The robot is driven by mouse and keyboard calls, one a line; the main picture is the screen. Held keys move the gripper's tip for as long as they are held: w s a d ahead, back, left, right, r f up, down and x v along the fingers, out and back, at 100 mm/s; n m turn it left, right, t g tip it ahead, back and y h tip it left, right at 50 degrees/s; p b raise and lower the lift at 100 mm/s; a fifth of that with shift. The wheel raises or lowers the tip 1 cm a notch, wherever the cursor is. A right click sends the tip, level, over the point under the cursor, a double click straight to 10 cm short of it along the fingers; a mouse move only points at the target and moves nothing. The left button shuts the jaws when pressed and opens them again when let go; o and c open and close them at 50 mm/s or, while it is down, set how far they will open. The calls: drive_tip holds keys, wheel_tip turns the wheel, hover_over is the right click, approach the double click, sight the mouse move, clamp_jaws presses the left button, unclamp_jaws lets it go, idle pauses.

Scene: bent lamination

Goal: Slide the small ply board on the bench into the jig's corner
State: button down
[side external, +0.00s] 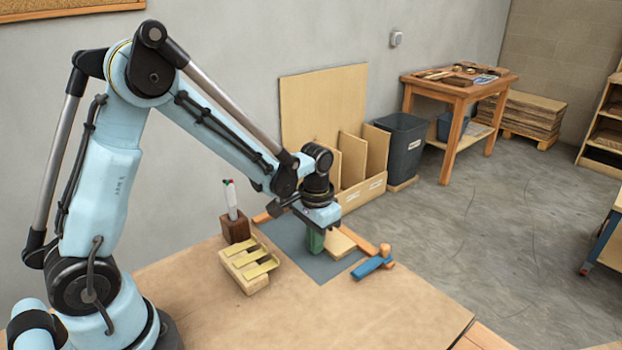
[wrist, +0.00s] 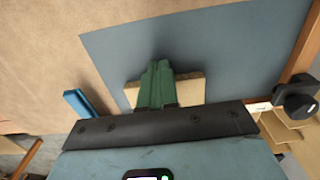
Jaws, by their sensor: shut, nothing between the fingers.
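The small ply board (side external: 340,246) lies flat on the grey mat, just right of my gripper in the side view. My gripper (side external: 316,242) points down with its green fingers shut and empty beside the board's left side. In the wrist view the fingers (wrist: 157,70) cover the middle of the board (wrist: 190,88), whose ends show on both sides. I cannot tell whether they touch it. The jig's wooden strips show behind the board (side external: 356,240) and left of my wrist (side external: 262,217); my wrist hides where they would meet. One strip (wrist: 304,45) runs along the wrist view's right.
A blue tool (side external: 372,266) lies near the mat's right edge, also in the wrist view (wrist: 77,103). A wooden block with pale yellow strips (side external: 248,268) and a pen holder (side external: 236,229) stand left of the mat (side external: 297,252). The front of the bench (side external: 300,310) is clear.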

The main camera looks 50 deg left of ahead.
drive_tip(key=shift+s, duration=0.55)
wheel_tip(320, 180, up, 7)
idle(0.5)
drive_tip(key=w+a, duration=0.4)
drive_tip(key=w, duration=0.1)
drive_tip(key=shift+w+a+f, duration=0.15)
drive_tip(key=shift+w+a, duration=0.15)
drive_tip(key=shift+a, duration=0.1)
drive_tip(key=shift+w+a+f, duration=0.1)
drive_tip(key=shift+f, duration=0.45)
wheel_tip(320, 180, down, 3)
drive_tip(key=shift+f, duration=0.1)
hover_over(355, 261)
drive_tip(key=shift+f, duration=0.6)
drive_tip(key=shift+f, duration=0.8)
idle(1.5)
